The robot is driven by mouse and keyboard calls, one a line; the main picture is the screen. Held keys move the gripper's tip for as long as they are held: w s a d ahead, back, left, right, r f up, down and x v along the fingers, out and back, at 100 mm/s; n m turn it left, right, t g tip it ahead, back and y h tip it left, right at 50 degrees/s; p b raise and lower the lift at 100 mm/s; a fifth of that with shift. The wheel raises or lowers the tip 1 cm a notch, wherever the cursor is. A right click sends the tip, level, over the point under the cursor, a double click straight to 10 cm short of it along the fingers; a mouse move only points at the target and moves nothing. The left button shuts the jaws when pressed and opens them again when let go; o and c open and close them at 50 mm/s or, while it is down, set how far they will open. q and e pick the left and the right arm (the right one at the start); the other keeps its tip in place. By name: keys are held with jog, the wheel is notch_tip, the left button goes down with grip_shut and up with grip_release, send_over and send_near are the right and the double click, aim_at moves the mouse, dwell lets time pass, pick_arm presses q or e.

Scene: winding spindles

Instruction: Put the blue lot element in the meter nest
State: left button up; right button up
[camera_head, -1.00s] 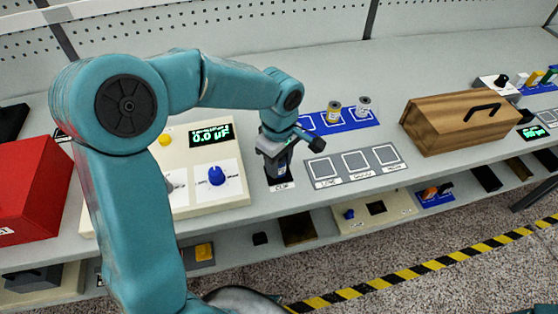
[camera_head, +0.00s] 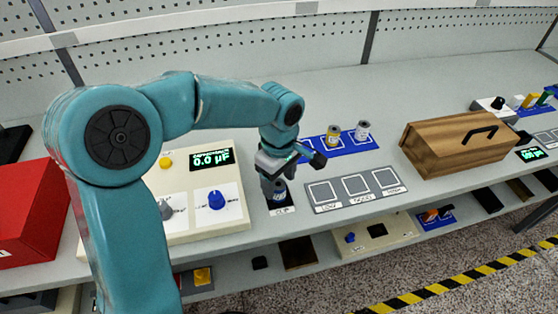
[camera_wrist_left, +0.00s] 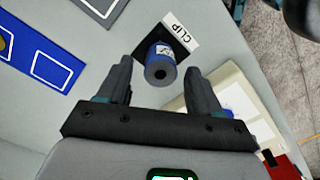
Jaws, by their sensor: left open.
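The blue lot element (camera_wrist_left: 165,64) is a small blue cylinder with a pale label and a dark hole in its end. It stands on the black square marked CLIP, and in the head view it (camera_head: 279,190) is partly covered by my left gripper (camera_head: 272,178). In the left wrist view my left gripper (camera_wrist_left: 158,78) is open, with one finger on each side of the element and gaps visible. The meter (camera_head: 225,177) is a cream box with a green-digit display, left of the gripper. I cannot clearly make out its nest. My right gripper is out of view.
A grey tray (camera_head: 358,202) with three marked squares lies right of the clip square. Behind it, a blue mat (camera_head: 349,148) holds a yellow-banded and a white-banded cylinder. A wooden box (camera_head: 460,143) stands farther right, a red box (camera_head: 30,212) at left.

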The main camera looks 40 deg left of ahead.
aim_at(279, 185)
pick_arm(q)
notch_tip(279, 185, up, 10)
jog(key=shift+f+p, duration=0.2)
jog(key=shift+p, duration=0.15)
jog(key=shift+s, duration=0.1)
